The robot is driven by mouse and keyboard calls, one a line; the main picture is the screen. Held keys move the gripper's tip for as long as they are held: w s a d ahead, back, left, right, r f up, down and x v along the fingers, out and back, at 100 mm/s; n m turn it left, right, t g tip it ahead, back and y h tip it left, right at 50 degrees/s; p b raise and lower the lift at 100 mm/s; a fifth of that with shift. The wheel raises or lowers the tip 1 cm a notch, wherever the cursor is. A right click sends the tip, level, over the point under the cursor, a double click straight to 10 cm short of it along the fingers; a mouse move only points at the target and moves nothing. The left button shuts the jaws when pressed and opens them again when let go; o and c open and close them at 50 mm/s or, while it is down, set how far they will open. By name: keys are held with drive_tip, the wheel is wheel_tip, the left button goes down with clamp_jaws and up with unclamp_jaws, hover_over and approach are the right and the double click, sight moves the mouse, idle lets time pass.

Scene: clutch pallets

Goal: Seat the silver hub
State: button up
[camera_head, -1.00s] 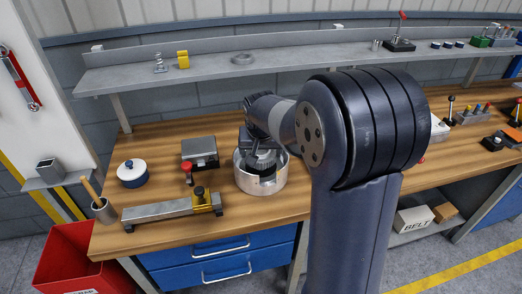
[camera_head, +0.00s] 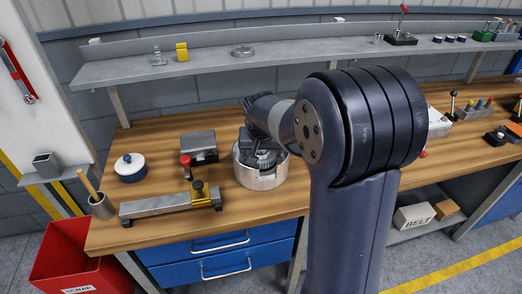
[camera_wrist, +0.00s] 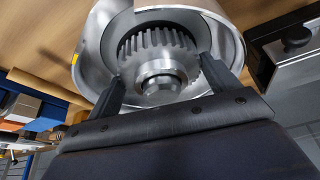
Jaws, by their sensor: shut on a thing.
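The silver hub (camera_wrist: 160,62), a toothed ring with a stepped round centre, shows in the wrist view between the two fingers of my gripper (camera_wrist: 163,82). My gripper is shut on it. The hub is within the round mouth of a shiny metal drum (camera_wrist: 228,32); its lower contact is hidden, so I cannot tell whether it rests on anything. In the head view the drum (camera_head: 262,178) stands on the wooden bench, and my gripper (camera_head: 264,158) reaches down into its top. The hub is mostly hidden there.
A grey box (camera_head: 199,146), a red-knobbed lever (camera_head: 186,162) and a metal fixture with a yellow slider (camera_head: 202,192) stand left of the drum. A blue-and-white pot (camera_head: 130,169) is farther left. A shelf (camera_head: 205,66) runs behind. Bare bench lies in front of the drum.

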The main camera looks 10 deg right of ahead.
drive_tip(key=shift+f, duration=0.3)
idle(0.4)
drive_tip(key=o, duration=1.1)
drive_tip(key=shift+c, duration=0.2)
drive_tip(key=shift+o, duration=1.3)
drive_tip(key=shift+f, duration=0.1)
drive_tip(key=shift+r+p, duration=2.45)
drive_tip(key=shift+r, duration=1.2)
drive_tip(key=shift+f, duration=0.25)
wheel_tip(320, 180, down, 7)
drive_tip(key=b, duration=0.5)
drive_tip(key=shift+r, duration=0.1)
